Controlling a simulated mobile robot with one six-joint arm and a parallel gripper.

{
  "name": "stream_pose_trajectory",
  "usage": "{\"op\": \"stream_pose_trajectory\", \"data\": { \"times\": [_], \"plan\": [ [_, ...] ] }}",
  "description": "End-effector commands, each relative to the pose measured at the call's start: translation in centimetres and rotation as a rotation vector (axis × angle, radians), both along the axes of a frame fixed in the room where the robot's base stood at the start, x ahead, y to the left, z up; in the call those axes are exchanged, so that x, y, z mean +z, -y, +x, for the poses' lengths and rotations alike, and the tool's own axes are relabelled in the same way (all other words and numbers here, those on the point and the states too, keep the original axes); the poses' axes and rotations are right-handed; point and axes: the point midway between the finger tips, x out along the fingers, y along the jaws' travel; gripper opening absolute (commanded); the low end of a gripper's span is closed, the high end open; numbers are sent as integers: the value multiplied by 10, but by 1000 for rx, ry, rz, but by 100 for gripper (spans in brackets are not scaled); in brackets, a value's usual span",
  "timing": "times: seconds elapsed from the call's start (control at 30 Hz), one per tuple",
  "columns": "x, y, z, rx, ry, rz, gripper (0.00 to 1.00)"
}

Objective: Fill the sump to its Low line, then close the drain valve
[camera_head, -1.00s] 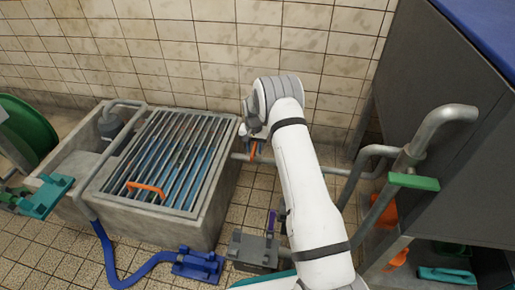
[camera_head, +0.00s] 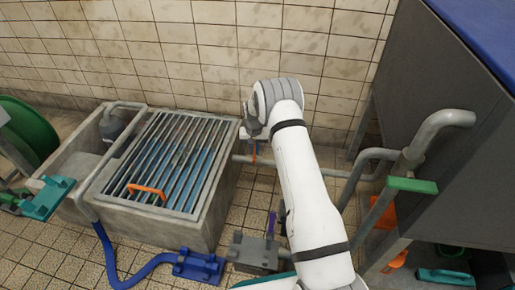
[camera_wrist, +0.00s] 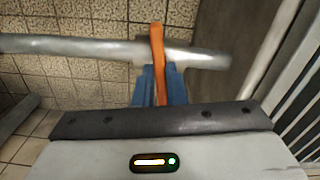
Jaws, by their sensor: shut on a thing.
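The concrete sump (camera_head: 163,222) stands on the left under a metal grate (camera_head: 190,150), with blue water showing between the bars. I cannot make out a Low line or judge the level. An orange valve lever (camera_head: 254,154) is at the pipe right of the sump. In the wrist view my gripper (camera_wrist: 160,75) has its blue fingers shut on this orange lever (camera_wrist: 157,45), which lies crosswise to the grey pipe (camera_wrist: 75,44). The valve body is mostly hidden by the lever and fingers. In the head view my gripper (camera_head: 253,146) is partly hidden by my wrist.
An orange handle (camera_head: 147,190) is on the grate. A blue hose (camera_head: 125,278) runs along the floor to a blue block (camera_head: 198,264). A grey block (camera_head: 254,250) is beside my arm. A pipe with a green piece (camera_head: 412,186) and a large grey cabinet (camera_head: 450,120) stand right.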

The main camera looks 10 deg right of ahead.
Motion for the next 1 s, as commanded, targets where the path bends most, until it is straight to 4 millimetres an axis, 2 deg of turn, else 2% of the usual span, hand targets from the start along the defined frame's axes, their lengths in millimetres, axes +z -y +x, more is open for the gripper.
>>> {"op": "stream_pose_trajectory", "data": {
  "times": [0.13,0.43,0.47,0.7,1.0],
  "plan": [
    [0,2,-1,67,-4,-1,0],
    [-1,2,-1,74,-4,-1,0],
    [-1,2,-1,74,-4,-1,13],
    [-1,2,-1,73,-2,-1,33],
    [3,1,0,73,-1,-1,33]
  ]
}}
